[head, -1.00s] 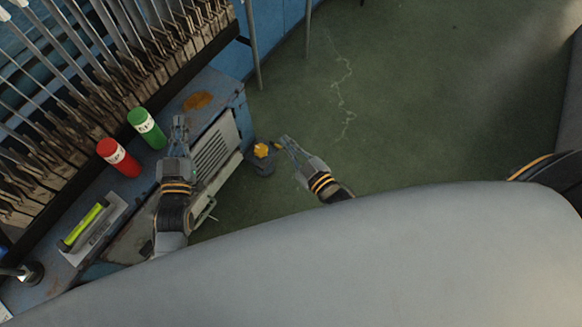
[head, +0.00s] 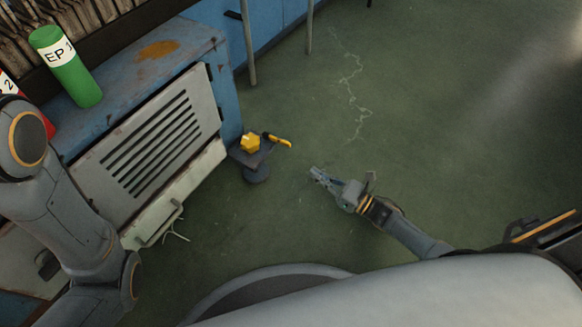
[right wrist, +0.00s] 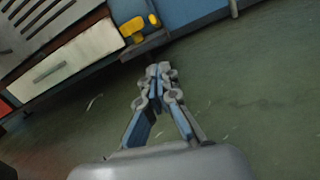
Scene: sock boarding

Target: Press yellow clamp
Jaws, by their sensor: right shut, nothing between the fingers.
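The yellow clamp (head: 250,142) sits on a small dark stand (head: 256,168) beside the blue cabinet's corner. A yellow lever (head: 279,140) sticks out to its right. In the right wrist view the yellow clamp (right wrist: 133,28) shows at the top, just left of and beyond the fingertips. My right gripper (head: 317,173) is shut and empty, to the right of the stand and apart from it. Its fingers (right wrist: 160,72) meet in the right wrist view. My left arm shows at the left of the head view, but its gripper is out of view.
The blue cabinet (head: 222,58) has a slatted panel (head: 165,130) and a pale drawer (head: 170,200). A green cylinder (head: 66,66) and a partly hidden red one (head: 48,125) stand on top. Thin metal legs (head: 248,50) rise behind. Green floor (head: 430,120) is open to the right.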

